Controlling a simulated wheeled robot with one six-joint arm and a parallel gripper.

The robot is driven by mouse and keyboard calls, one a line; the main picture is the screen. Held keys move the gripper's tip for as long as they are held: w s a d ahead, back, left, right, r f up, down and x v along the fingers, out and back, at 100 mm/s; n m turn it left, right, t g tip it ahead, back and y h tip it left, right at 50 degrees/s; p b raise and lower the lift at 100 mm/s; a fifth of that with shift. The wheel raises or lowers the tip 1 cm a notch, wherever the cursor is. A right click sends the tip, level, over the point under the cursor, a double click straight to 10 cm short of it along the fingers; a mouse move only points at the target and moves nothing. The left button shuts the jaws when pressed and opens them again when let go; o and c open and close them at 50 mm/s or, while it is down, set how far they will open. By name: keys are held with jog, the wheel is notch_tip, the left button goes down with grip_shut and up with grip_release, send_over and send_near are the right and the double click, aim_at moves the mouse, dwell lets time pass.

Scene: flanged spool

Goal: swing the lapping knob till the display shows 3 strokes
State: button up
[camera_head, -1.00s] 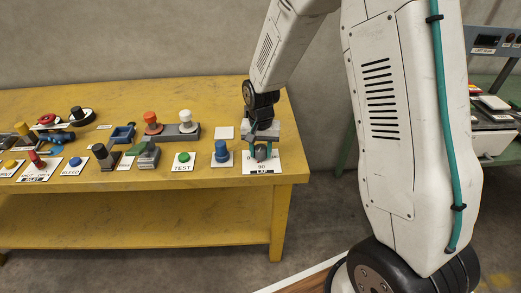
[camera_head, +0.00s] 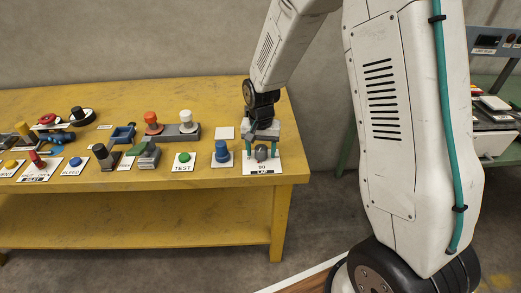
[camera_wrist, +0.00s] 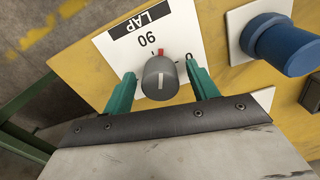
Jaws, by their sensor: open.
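The lapping knob (camera_head: 261,152) is a small grey knob on a white plate (camera_head: 262,168) marked LAP and 90, at the right end of the yellow bench. In the wrist view the knob (camera_wrist: 160,78) shows a pale line on its face and a red mark beside it on the plate. My gripper (camera_head: 261,149) is open, its teal fingers on either side of the knob. In the wrist view the fingertips (camera_wrist: 160,65) stand apart from the knob, with gaps on both sides. No display with a stroke count can be made out.
A blue knob (camera_head: 222,151) stands close to the left of the LAP plate and also shows in the wrist view (camera_wrist: 281,45). A green TEST button (camera_head: 184,157) and several other controls line the bench (camera_head: 140,235) further left. The bench's right edge is close by.

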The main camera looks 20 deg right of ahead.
aim_at(261, 148)
notch_tip(261, 148, up, 8)
jog(key=shift+f, duration=0.2)
dwell(0.8)
